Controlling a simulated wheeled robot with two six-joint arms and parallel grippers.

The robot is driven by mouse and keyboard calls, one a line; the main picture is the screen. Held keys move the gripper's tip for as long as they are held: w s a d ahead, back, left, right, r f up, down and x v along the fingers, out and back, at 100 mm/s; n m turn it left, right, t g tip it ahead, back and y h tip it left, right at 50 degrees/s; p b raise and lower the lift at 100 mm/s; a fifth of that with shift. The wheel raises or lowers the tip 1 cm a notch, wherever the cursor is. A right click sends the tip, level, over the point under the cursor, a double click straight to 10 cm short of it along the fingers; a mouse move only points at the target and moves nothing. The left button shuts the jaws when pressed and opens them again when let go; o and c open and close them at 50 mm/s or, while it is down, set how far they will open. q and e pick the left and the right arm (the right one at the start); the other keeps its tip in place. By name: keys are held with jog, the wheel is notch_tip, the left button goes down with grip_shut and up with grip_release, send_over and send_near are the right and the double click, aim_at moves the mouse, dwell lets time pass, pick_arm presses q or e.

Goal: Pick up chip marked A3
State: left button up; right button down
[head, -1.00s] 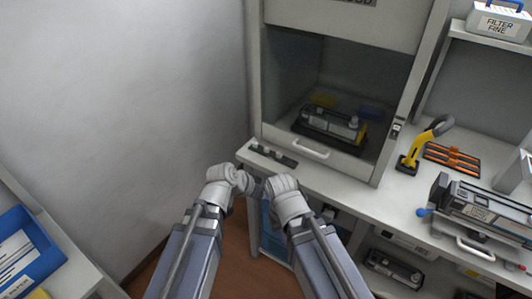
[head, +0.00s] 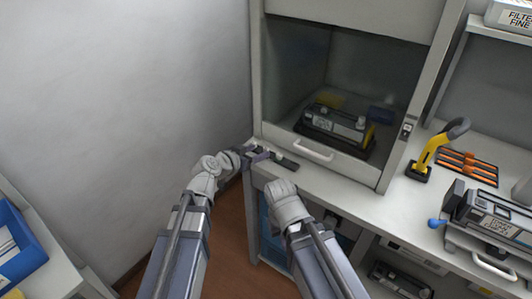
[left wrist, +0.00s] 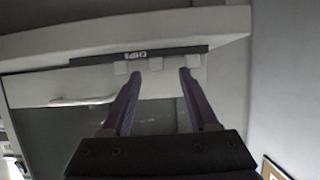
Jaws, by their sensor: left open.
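A dark strip holder (left wrist: 85,61) lettered "CHIPS" shows in the left wrist view, with small pale chips (left wrist: 120,67) along its edge. I cannot read any chip's marking, so I cannot tell which one is A3. In the head view the holder (head: 287,163) lies on the bench's front left corner, before the cabinet opening. My left gripper (head: 262,154) is over its left part, and its fingers hide some of it. In the left wrist view the gripper (left wrist: 170,68) is open and empty, its fingertips close to the chips. My right gripper is hidden beyond its wrist.
A cabinet with a raised front (head: 315,150) holds a black cartridge (head: 335,128). To its right stand a yellow-handled tool (head: 430,155), an orange-slotted tray (head: 468,168) and a grey machine (head: 490,215). A blue bin (head: 18,245) is at far left.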

aim_at(266, 148)
pick_arm(q)
jog(key=b+x, duration=0.1)
jog(key=x, duration=0.4)
jog(key=shift+d+r+b, duration=0.15)
jog(key=shift+d+b, duration=0.15)
jog(key=shift+c, duration=0.2)
grip_shut()
